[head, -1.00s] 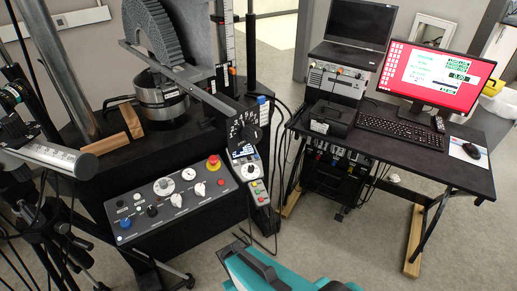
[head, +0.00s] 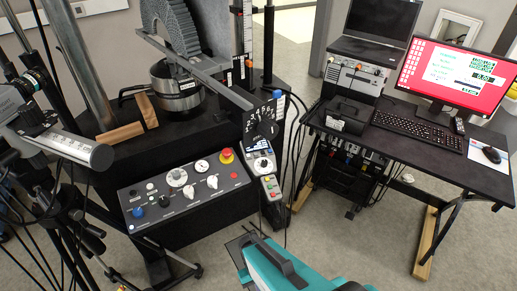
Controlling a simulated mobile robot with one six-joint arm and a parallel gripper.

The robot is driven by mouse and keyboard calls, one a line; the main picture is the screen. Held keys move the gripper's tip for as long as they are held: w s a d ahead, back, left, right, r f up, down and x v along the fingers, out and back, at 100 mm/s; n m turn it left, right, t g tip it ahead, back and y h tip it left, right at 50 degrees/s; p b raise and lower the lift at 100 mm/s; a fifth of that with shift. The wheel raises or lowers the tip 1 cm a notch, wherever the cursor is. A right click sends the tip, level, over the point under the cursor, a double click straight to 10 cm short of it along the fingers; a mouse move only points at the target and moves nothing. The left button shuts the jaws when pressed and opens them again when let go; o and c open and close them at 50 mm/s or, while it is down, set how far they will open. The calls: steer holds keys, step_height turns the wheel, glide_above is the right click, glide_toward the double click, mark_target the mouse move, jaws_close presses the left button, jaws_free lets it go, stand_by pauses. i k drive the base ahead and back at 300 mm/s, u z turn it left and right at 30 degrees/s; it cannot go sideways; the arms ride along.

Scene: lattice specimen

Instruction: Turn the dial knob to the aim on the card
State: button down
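A dark control panel (head: 185,195) slopes at the front of the test machine. On it is a large round pale dial knob (head: 177,177). I cannot tell which knob is meant. No aim card can be read, and the knob settings are too small to read.
A red stop button (head: 226,155) is on the panel. A long metal bar (head: 195,68) reaches over the machine, near wood blocks (head: 122,135). Grey clamp equipment (head: 65,145) stands at left. At right, a desk (head: 455,170) carries a monitor (head: 463,66) and keyboard (head: 420,131).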

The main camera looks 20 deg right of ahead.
mark_target(264, 163)
steer(key=z, duration=0.25)
steer(key=k, duration=0.9)
steer(key=z, duration=0.6)
steer(key=k, duration=0.5)
steer(key=z, duration=0.5)
steer(key=i, duration=0.95)
steer(key=u, duration=0.6)
steer(key=i, duration=0.85)
steer(key=u, duration=0.45)
